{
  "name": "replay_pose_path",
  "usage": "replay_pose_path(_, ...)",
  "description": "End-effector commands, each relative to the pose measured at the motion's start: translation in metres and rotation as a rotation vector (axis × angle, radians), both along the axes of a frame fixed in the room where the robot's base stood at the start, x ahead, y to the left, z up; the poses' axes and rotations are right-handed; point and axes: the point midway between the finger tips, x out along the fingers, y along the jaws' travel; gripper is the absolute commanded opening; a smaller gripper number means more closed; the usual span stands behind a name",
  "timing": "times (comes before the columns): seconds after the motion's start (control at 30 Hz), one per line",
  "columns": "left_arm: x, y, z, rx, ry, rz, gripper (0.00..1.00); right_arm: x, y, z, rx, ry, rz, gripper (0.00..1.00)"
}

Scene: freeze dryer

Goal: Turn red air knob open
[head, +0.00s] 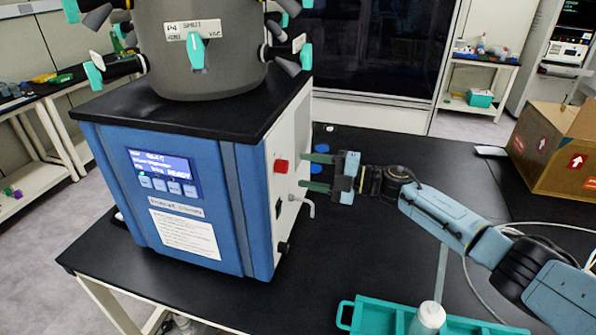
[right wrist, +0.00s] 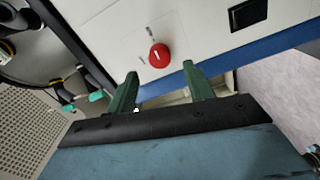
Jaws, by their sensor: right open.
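The red air knob (head: 281,166) is on the white side panel (head: 292,140) of the blue freeze dryer (head: 190,195). In the right wrist view the red knob (right wrist: 159,55) is round with a white mark, and small labels sit beside it. My right gripper (head: 304,171) is open and empty, its green fingers pointing at the panel. In the right wrist view the fingertips (right wrist: 160,72) stand on either side of the knob's line, with the knob just beyond them. No contact shows. My left gripper is not in view.
A grey bent spout (head: 308,204) sticks out of the panel below the knob. A dark switch (right wrist: 248,13) shows on the panel. A cardboard box (head: 555,150) stands at the right, and a teal tray (head: 350,318) with a white bottle (head: 428,318) is at the front. The black tabletop between is mostly clear.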

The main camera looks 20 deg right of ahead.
Motion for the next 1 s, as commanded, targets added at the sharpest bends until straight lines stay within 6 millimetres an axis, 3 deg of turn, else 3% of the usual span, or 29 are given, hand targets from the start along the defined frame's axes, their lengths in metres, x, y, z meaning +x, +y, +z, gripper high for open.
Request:
replay_pose_path(0.2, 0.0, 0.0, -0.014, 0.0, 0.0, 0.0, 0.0, -0.029, -0.044, -0.004, -0.004, 0.003, -0.002, 0.52)
replay_pose_path(0.4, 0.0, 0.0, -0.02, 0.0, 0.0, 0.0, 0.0, -0.047, -0.07, -0.003, -0.002, 0.001, -0.002, 0.52)
replay_pose_path(0.6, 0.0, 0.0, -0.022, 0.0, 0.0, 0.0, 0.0, -0.054, -0.079, -0.001, 0.0, 0.001, 0.0, 0.52)
replay_pose_path(1.0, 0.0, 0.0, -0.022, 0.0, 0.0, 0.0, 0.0, -0.054, -0.079, 0.0, 0.0, 0.0, 0.0, 0.52)
